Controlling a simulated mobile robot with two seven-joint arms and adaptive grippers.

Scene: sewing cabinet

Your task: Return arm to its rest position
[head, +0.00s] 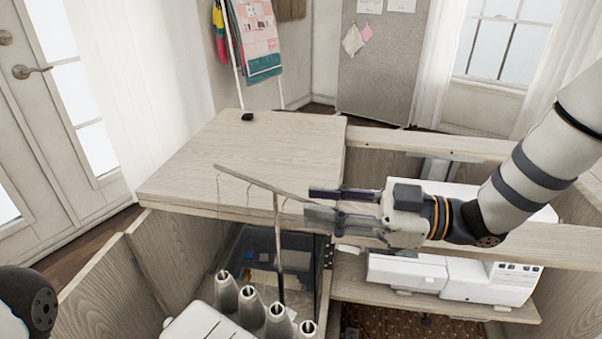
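My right arm comes in from the right edge. My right gripper (311,204) points left, above the front right part of the cabinet's wooden top (240,150). Its two fingers are apart, one above the other in the picture, with nothing visible between them. Their tips are close to the right end of a thin bar on a post (278,235); I cannot tell whether they touch. Of my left arm, only a dark joint and a white part show at the lower left; its gripper is out of view.
A white machine with several grey cones (249,305) stands low in front. A white sewing machine (480,280) sits on a lower shelf (375,287) under the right arm. A small black object (248,117) lies on the top's back edge. Open air lies above the wooden top.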

